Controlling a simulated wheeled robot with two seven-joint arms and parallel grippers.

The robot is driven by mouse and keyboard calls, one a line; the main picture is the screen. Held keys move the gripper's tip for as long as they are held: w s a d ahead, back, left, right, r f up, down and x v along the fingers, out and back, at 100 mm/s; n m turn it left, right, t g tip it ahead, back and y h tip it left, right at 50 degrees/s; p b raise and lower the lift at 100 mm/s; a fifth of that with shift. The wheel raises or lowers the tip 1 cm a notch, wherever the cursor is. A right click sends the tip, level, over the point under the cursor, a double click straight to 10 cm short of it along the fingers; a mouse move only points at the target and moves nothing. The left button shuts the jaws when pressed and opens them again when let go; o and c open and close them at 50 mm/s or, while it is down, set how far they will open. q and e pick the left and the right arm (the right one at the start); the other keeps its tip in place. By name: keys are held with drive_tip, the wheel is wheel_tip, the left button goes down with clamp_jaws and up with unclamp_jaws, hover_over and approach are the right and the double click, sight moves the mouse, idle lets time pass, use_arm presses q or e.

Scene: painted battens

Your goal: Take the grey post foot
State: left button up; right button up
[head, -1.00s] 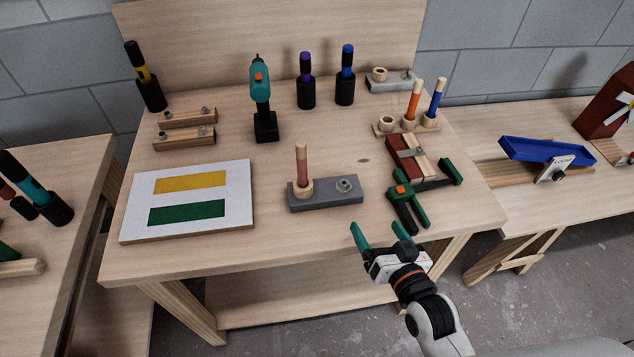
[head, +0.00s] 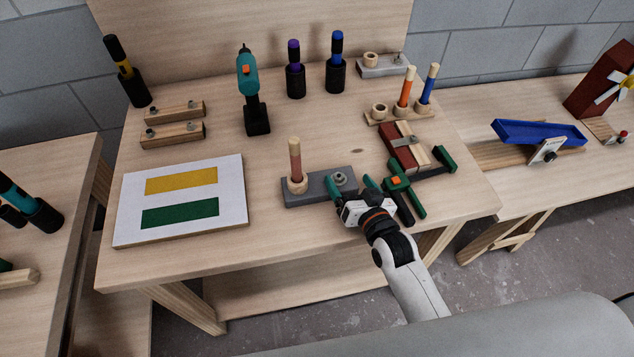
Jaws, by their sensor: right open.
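A grey post foot (head: 312,190) lies near the front middle of the bench. A wooden ring on its left end holds an upright pinkish-brown post (head: 295,160) with a pale tip, and a bolt (head: 339,178) stands on its right end. My right gripper (head: 351,184) is open at the foot's right end, its green fingers apart. One finger overlaps the front right edge in the picture; I cannot tell if it touches. Part of that end is hidden. A paler grey foot (head: 384,67) with a ring and bolt lies at the back right. My left gripper is out of view.
A painted board (head: 182,198) lies at the left. A teal drill (head: 250,90) stands behind; bare bench lies between.

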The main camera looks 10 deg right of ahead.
sight(345, 177)
drive_tip(key=x, duration=0.3)
drive_tip(key=shift+w+a+f, duration=0.1)
drive_tip(key=shift+w, duration=0.15)
drive_tip(key=shift+s, duration=0.1)
drive_tip(key=c, duration=1.4)
